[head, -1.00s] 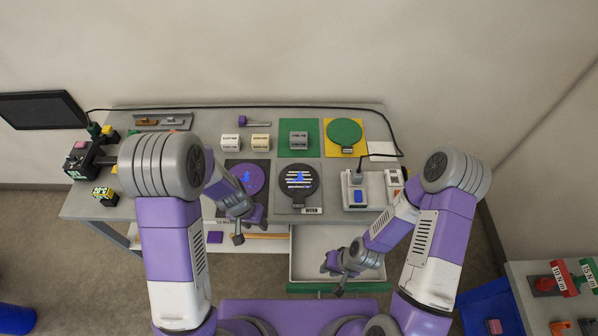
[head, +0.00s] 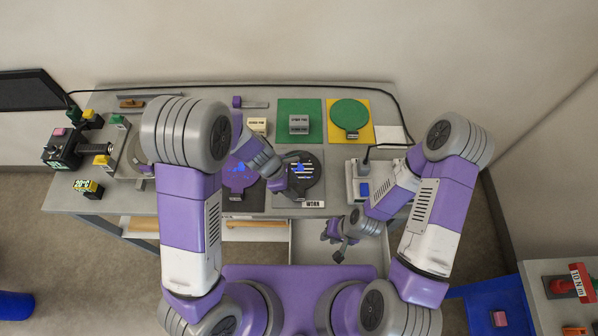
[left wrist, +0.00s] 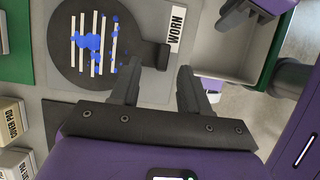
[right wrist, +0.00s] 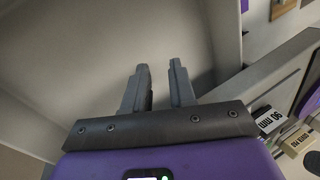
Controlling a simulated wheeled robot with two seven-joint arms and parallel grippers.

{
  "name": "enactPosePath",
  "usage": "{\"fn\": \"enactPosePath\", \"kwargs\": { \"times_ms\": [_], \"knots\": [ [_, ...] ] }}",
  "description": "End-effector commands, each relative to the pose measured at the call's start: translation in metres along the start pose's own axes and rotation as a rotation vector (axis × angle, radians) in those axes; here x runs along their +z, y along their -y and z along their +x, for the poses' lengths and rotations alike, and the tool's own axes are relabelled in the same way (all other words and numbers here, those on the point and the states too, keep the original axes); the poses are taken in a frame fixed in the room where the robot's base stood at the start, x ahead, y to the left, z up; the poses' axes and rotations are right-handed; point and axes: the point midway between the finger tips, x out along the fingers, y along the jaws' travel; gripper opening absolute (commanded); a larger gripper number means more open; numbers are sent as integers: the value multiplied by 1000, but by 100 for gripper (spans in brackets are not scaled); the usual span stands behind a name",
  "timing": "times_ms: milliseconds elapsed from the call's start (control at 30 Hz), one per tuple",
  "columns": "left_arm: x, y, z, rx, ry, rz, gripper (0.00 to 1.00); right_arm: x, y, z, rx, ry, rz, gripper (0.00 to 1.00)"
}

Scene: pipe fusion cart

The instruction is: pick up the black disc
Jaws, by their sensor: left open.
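The black disc (head: 312,167) lies flat on a grey mat with a WORN label (head: 313,204), with white stripes and blue splotches on its face. In the left wrist view the black disc (left wrist: 60,62) has a short tab handle (left wrist: 157,55) pointing to the right. My left gripper (head: 293,189) is over the near left part of the disc and hides some of it. In its wrist view, the open, empty left fingers (left wrist: 156,72) stand either side of the tab's line, with the tab just beyond the tips. My right gripper (head: 341,251) is open and empty over the drawer.
A purple disc (head: 238,178) with blue marks lies left of the black one. A green disc (head: 350,113) lies on a yellow mat behind, beside a green mat (head: 285,108) with a grey block. A white device (head: 352,187) with a cable stands to the right. An open drawer (head: 306,240) is in front.

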Motion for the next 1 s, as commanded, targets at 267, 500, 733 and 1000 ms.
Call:
{"fn": "enactPosePath", "kwargs": {
  "times_ms": [267,500,733,1000],
  "knots": [
    [-7,7,42,-3,-1,1,46,-1,-6,15,0,0,0,25],
    [-6,6,54,0,-1,3,46,-1,-7,18,0,0,0,25],
    [-5,6,54,0,-1,4,34,-1,-6,17,0,0,0,25],
    [-5,6,54,0,-1,4,0,-1,-6,17,0,0,0,25]
  ]
}}
